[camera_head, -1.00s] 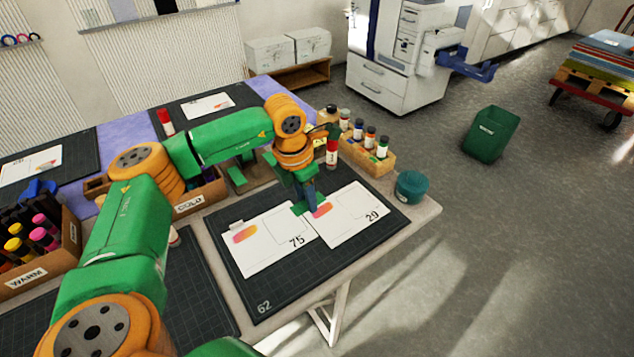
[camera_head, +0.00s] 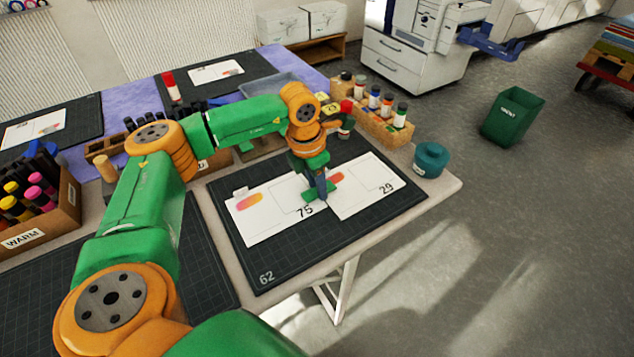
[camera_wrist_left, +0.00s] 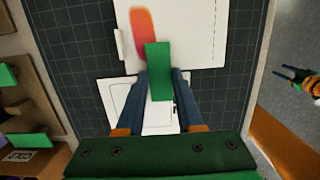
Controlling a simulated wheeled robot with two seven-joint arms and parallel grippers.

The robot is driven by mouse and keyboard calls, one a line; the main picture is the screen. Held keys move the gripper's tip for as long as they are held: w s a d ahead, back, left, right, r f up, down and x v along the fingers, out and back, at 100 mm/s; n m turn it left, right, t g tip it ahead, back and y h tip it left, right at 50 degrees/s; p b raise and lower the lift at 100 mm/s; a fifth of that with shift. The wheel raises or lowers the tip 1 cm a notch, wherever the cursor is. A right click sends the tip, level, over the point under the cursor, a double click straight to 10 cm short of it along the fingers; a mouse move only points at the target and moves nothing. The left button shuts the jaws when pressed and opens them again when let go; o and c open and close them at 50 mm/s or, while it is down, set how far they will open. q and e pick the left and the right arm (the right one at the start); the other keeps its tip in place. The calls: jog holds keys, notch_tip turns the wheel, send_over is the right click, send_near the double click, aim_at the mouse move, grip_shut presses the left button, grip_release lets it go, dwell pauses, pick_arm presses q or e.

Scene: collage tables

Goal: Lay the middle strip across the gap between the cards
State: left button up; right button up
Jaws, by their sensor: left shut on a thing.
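My left gripper (camera_head: 321,196) is shut on a green strip (camera_head: 310,194), low over the seam between two white cards. In the left wrist view the strip (camera_wrist_left: 158,70) sits between the blue fingers and reaches from over the near card onto the far card. I cannot tell whether it touches them. Card 75 (camera_head: 262,222) and card 29 (camera_head: 365,200) lie side by side on a dark mat, each with an orange-pink patch. The fingers hide part of the seam. My right gripper (camera_wrist_left: 287,72) shows small at the right of the left wrist view, its fingers apart.
The dark mat (camera_head: 255,262) is marked 62. A teal tub (camera_head: 430,160) stands at the table's right corner. A wooden rack (camera_head: 392,132) of bottles is behind the mat. More green strips (camera_wrist_left: 30,140) lie at the left in the wrist view.

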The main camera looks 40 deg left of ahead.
pick_arm(q)
jog(key=o, duration=0.9)
jog(key=r, duration=0.4)
jog(key=s+r, duration=0.1)
jog(key=r, duration=0.2)
jog(key=shift+a, duration=0.2)
